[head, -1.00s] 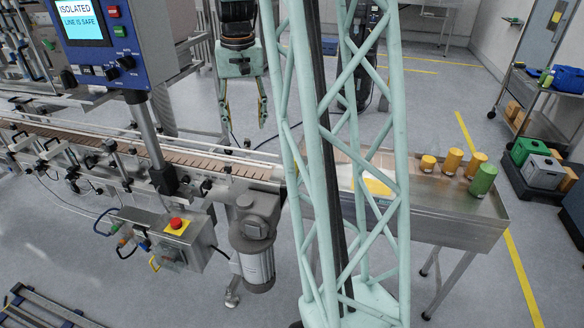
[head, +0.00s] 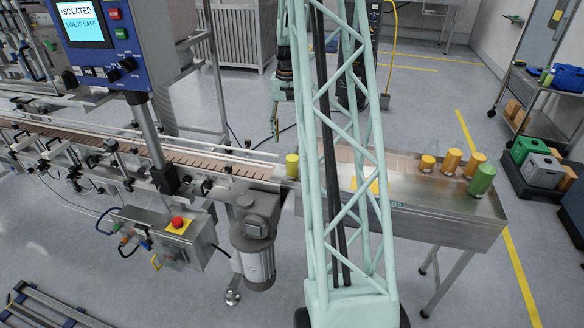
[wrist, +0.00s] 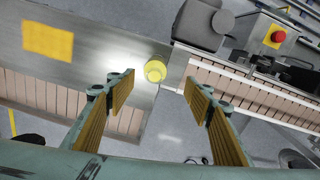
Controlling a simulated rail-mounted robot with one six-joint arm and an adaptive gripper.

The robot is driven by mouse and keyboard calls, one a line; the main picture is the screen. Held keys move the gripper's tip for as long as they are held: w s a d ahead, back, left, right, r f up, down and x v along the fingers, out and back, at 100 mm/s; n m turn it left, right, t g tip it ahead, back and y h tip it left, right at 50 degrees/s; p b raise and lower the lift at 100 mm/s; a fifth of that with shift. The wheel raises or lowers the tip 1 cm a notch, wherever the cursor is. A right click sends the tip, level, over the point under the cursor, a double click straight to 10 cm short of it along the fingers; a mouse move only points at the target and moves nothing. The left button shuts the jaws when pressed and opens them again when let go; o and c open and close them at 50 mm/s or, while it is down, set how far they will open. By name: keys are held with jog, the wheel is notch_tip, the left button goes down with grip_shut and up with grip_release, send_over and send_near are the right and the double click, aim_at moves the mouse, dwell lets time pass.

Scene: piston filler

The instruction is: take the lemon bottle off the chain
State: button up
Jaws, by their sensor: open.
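The lemon bottle (head: 291,166) is a small yellow bottle standing upright where the conveyor chain (head: 200,162) meets the steel table (head: 440,205). In the wrist view the lemon bottle (wrist: 155,71) shows from above, ahead of the gap between my fingers. My gripper (wrist: 158,82) is open and empty, with a finger on each side of that gap. In the head view my gripper (head: 275,122) hangs above and slightly left of the bottle, apart from it, fingers down. Part of it is hidden behind my lattice column.
Several orange, yellow and green containers (head: 453,162) stand at the table's right end. A yellow patch (wrist: 48,41) lies on the table. Guide rails (head: 140,138) run along the chain. A control panel (head: 95,40) and a red stop button (head: 178,222) stand at left.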

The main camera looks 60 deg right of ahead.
aim_at(292, 165)
jog(key=shift+s+d+f, duration=0.3)
jog(key=shift+d+f, duration=0.4)
jog(key=shift+d, duration=0.05)
jog(key=shift+f, duration=4.25)
jog(key=shift+f, duration=0.15)
jog(key=shift+a+f+b, duration=0.15)
jog(key=shift+f+b, duration=0.15)
jog(key=shift+f, duration=2.15)
jog(key=shift+c, duration=0.8)
jog(key=c, duration=0.9)
